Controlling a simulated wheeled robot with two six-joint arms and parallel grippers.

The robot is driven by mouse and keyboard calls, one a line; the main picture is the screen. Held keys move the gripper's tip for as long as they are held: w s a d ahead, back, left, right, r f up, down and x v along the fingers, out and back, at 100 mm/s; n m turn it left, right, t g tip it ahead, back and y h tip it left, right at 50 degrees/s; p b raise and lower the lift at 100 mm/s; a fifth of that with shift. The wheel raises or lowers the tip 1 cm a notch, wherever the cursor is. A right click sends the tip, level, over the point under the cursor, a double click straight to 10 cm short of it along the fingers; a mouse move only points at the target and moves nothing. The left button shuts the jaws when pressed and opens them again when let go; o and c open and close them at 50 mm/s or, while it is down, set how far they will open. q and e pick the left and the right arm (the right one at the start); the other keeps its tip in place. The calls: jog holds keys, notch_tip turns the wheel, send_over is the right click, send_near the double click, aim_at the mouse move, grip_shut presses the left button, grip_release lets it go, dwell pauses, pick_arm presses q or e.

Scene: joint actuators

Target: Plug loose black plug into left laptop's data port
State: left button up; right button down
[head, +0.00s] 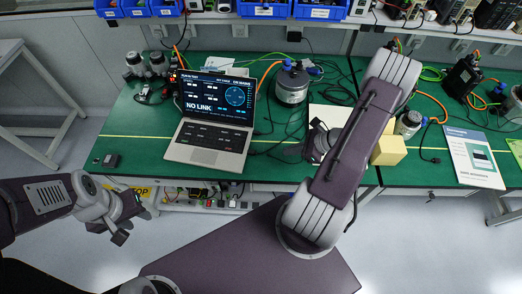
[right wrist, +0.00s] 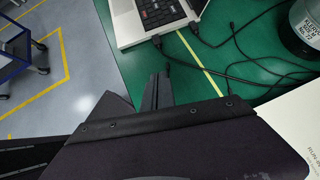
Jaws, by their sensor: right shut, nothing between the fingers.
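The left laptop (head: 215,115) stands open on the green bench, its screen reading NO LINK. Its keyboard corner shows in the right wrist view (right wrist: 135,35). Thin black cables run over the bench beside it. One black cable end (right wrist: 158,42) lies close to the laptop's edge, and another (right wrist: 232,27) lies farther right; I cannot tell which is the loose plug. The data port is too small to make out. My right gripper (right wrist: 158,90) is shut and empty, apart from the laptop and cables. My left gripper (head: 132,226) is open and empty, off the bench's front edge.
A grey cylindrical motor (head: 291,84) stands right of the laptop, with tangled cables around it. A yellow block (head: 389,150) and a leaflet (head: 473,158) lie farther right. A small dark box (head: 110,160) sits at the front left. The bench left of the laptop is mostly clear.

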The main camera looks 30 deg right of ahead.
aim_at(251, 152)
jog(key=shift+w+d+f, duration=0.1)
jog(key=shift+f, duration=0.45)
jog(key=x, duration=0.9)
jog(key=shift+w+a+r, duration=0.1)
jog(key=shift+a, duration=0.1)
jog(key=w+a, duration=0.2)
jog(key=shift+w+a+r, duration=0.1)
jog(key=shift+w, duration=0.2)
jog(key=shift+w+a, duration=0.2)
jog(key=shift+a, duration=0.05)
pick_arm(q)
jog(key=shift+s+d+r, duration=0.15)
jog(key=shift+d+r, duration=0.05)
pick_arm(e)
jog(key=shift+d, duration=0.1)
